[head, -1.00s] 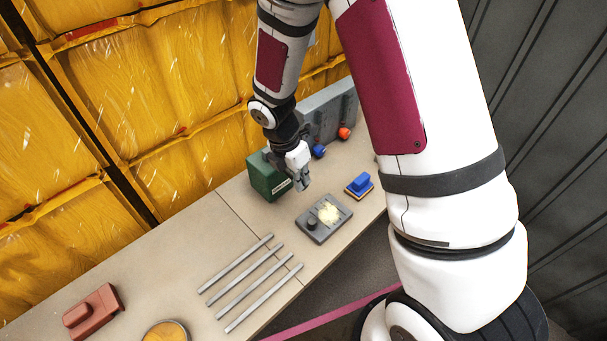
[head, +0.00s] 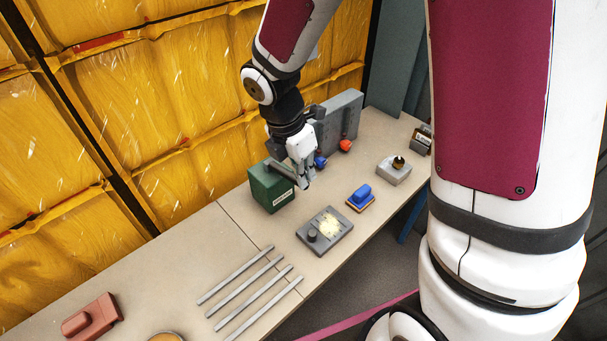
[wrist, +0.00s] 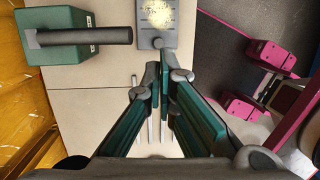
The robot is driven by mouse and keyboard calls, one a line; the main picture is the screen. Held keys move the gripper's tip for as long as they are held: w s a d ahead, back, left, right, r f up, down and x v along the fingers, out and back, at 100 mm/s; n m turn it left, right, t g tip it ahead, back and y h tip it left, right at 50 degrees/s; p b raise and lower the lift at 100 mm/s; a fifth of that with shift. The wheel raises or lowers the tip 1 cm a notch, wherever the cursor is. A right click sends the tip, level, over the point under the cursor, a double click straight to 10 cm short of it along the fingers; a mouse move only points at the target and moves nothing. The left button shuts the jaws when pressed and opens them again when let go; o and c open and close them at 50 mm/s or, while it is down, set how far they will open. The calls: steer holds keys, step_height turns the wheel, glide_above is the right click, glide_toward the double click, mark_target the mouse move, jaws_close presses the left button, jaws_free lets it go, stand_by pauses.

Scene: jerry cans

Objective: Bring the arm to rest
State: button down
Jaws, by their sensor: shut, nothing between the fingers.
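My gripper (head: 306,184) is shut and empty. In the head view it hangs fingers down over the bench, overlapping the right side of a green can (head: 266,190) with a grey handle. In the wrist view my fingers (wrist: 164,72) meet at the middle, just below a grey plate with a pale yellow patch (wrist: 160,14). The green can (wrist: 58,52) lies to their upper left, apart from them.
On the bench (head: 170,270) are a grey panel with red and blue knobs (head: 342,115), a grey plate with a black knob (head: 325,232), a blue-handled block (head: 361,197), a grey block (head: 393,170), several grey bars (head: 236,275) and a red block (head: 92,316). Yellow wrapped stacks (head: 170,90) stand behind.

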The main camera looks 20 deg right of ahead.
stand_by(0.8)
steer(key=s+d+r+m+t+y, duration=0.1)
steer(key=s+r+m+t, duration=0.2)
steer(key=s+r+m, duration=0.4)
steer(key=s+d+r+m+t+y, duration=0.1)
steer(key=s+r+m+t, duration=0.1)
steer(key=s+r+m, duration=0.6)
step_height(320, 180, up, 7)
steer(key=m, duration=0.7)
steer(key=shift+s+d+f+m+t+y, duration=0.2)
steer(key=shift+s+m+t+y, duration=0.1)
steer(key=shift+t, duration=0.1)
steer(key=shift+w, duration=0.1)
